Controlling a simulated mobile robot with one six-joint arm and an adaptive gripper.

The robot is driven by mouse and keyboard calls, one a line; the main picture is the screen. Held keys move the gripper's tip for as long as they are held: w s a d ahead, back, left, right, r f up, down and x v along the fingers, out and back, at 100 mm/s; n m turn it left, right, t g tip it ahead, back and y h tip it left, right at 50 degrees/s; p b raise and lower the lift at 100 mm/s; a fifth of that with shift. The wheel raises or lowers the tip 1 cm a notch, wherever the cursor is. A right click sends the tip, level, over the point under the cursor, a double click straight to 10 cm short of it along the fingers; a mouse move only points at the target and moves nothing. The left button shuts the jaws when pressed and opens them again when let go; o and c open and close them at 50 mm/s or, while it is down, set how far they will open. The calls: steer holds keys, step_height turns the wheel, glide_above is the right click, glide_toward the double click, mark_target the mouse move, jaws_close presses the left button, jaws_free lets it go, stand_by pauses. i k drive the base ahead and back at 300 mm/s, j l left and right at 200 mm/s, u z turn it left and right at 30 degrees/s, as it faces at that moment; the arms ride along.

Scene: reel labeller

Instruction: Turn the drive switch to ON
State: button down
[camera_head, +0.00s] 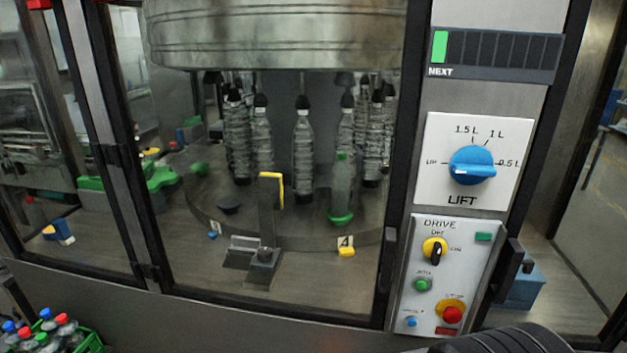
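The drive switch (434,250) is a yellow round knob with a black handle, near the top of the white DRIVE panel (408,290). Its handle stands about upright, in line with the small label above it that seems to read OFF. The ON label is to the right of the knob. A dark, ribbed, rounded shape at the bottom right edge looks like part of my arm. It is below the panel and apart from the switch. No gripper fingers show.
Below the switch are a green button (422,285), a small blue button (411,322) and a red stop button (452,314) on yellow. Above is the blue LIFT knob (472,165). Black door handles flank the panel. A bottle crate (92,343) stands bottom left.

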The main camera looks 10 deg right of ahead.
mark_target(436, 252)
steer(key=z, duration=0.85)
